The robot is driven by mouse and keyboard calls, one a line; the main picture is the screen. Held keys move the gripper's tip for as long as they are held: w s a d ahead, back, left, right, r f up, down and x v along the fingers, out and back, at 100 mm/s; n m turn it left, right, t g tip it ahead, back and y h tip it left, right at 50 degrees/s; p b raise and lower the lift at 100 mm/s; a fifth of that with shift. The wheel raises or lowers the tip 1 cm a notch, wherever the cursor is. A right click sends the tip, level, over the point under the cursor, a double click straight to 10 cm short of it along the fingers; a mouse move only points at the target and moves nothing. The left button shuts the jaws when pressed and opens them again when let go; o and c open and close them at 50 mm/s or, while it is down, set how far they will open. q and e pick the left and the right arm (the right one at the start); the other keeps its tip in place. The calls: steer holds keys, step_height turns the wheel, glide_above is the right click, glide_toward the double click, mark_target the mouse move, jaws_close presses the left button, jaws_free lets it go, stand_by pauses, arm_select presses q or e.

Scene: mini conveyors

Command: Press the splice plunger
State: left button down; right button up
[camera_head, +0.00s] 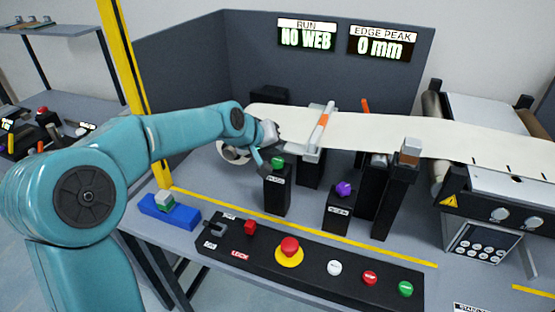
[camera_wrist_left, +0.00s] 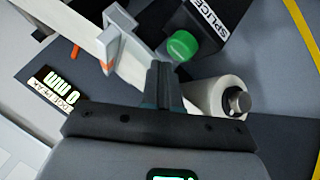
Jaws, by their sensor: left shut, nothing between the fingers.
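The splice plunger is a green cap (camera_head: 278,162) on a black post (camera_head: 277,195). In the left wrist view the green cap (camera_wrist_left: 182,45) sits beside a black block (camera_wrist_left: 212,22) lettered SPLICE. My left gripper (camera_head: 261,163) is beside the cap, on its left in the head view, with its fingers pointing down. In the wrist view the closed fingertips (camera_wrist_left: 161,68) appear close to the cap; I cannot tell whether they touch it. The gripper is shut and empty. My right gripper is not in view.
A white web (camera_head: 400,132) runs overhead to the right, past a clamp bar (camera_head: 320,130). A purple knob (camera_head: 343,189) tops another post. A control panel (camera_head: 320,276) with an emergency stop (camera_head: 289,247) lies in front. A white roll (camera_wrist_left: 210,98) is near the fingers.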

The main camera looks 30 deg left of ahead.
mark_target(274, 161)
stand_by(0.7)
arm_select(q)
steer(key=shift+f+b, duration=0.4)
steer(key=shift+f, duration=0.05)
steer(key=shift+f+b, duration=0.75)
steer(key=shift+f, duration=0.15)
stand_by(0.6)
steer(key=shift+r, duration=0.1)
steer(key=shift+r+p, duration=1)
steer(key=shift+r, duration=0.2)
steer(key=shift+r, duration=0.1)
step_height(274, 161, up, 5)
steer(key=p, duration=0.4)
